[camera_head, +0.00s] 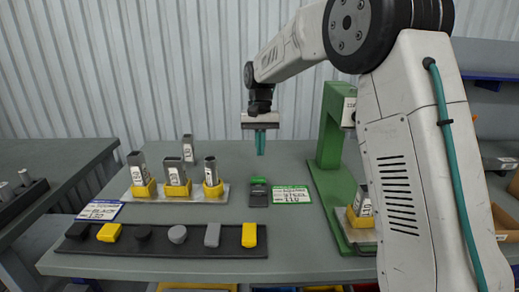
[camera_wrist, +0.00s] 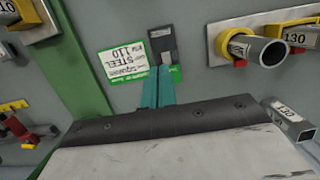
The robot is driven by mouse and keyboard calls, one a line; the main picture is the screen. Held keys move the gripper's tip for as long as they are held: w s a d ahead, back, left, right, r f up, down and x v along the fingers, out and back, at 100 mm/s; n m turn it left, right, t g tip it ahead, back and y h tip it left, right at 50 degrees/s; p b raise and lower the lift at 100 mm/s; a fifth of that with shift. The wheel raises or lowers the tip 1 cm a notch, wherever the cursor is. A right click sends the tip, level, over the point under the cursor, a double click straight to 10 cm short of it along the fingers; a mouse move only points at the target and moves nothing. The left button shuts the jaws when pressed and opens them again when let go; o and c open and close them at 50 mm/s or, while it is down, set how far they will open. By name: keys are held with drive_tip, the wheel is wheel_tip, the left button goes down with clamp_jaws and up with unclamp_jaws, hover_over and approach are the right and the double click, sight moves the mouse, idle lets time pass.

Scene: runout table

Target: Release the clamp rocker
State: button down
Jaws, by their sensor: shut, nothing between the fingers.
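My gripper (camera_head: 260,152) points down over the middle of the table, with its teal fingers together and nothing between them. In the wrist view the fingertips (camera_wrist: 160,72) overlap the view of a small dark block with a green part, partly hiding it. This block, which may be the clamp rocker, lies on the table below my gripper: its dark body (camera_head: 258,197) shows in the head view and also in the wrist view (camera_wrist: 162,42). Which way it is tipped cannot be told. The fingers look apart from it in the head view.
A green-edged label (camera_head: 292,195) reading steel 110 lies beside the block. A green press frame (camera_head: 328,140) stands to the right. A plate (camera_head: 128,195) with yellow holders and tubes stands left. A dark strip (camera_head: 80,246) with several caps lies in front.

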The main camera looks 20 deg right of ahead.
sight(260, 189)
drive_tip(key=f, duration=0.3)
drive_tip(key=s+f, duration=0.1)
drive_tip(key=f, duration=0.3)
drive_tip(key=s+f, duration=0.1)
drive_tip(key=f, duration=0.2)
drive_tip(key=shift+a+f, duration=0.35)
drive_tip(key=shift+a, duration=0.1)
